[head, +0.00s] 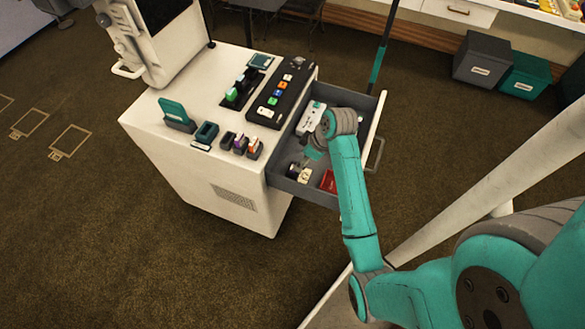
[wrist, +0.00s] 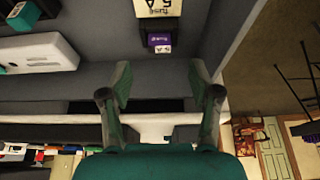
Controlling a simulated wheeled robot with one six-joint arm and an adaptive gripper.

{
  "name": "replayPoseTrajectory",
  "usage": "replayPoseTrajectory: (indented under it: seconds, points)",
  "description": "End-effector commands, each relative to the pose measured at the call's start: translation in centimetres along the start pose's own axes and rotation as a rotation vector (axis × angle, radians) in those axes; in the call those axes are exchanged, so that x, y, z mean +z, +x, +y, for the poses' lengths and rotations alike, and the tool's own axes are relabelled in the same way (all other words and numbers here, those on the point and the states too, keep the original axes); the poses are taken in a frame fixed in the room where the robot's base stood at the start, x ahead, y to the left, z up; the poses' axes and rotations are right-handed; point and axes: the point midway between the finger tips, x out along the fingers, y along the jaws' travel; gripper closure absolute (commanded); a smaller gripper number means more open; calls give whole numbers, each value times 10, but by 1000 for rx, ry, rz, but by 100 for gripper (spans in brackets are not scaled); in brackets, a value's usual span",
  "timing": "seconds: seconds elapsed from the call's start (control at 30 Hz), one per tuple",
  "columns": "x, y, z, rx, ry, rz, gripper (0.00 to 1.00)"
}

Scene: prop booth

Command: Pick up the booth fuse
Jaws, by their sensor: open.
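A cream block (wrist: 158,7) marked "fuse 5 A" lies in the open grey drawer, cut off by the top edge of the wrist view. A small purple piece with a white "5 A" label (wrist: 159,42) sits right by it. I cannot tell whether the two are one fuse. In the head view a small cream piece (head: 305,175) lies on the drawer floor. My gripper (wrist: 160,85) is open and empty, its two fingers spread apart, with the labelled pieces beyond the fingertips. In the head view my gripper (head: 311,152) is over the drawer, partly hidden by my arm.
A white device (head: 311,118) lies in the drawer (head: 328,199), also seen in the wrist view (wrist: 38,52). A red item (head: 328,181) lies near the drawer's front. The drawer walls are close around my gripper. The white cabinet top (head: 215,85) carries several small devices.

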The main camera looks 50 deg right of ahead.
Motion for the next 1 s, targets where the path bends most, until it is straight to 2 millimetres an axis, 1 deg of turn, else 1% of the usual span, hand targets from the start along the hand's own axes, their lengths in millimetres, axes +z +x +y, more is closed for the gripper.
replayPoseTrajectory:
  seconds: [0.07,0.27,0.5,0.6,0.7,0.9,0.97,1.0]
  points:
    - [0,8,0,-2,0,-1,38]
    - [0,20,0,-1,0,-1,38]
    - [-3,53,1,0,0,-1,38]
    - [-3,62,1,0,0,-1,38]
    - [-4,66,1,2,0,0,38]
    - [-4,66,1,2,0,0,38]
    - [-4,66,1,2,0,0,52]
    - [-4,66,1,2,0,0,62]
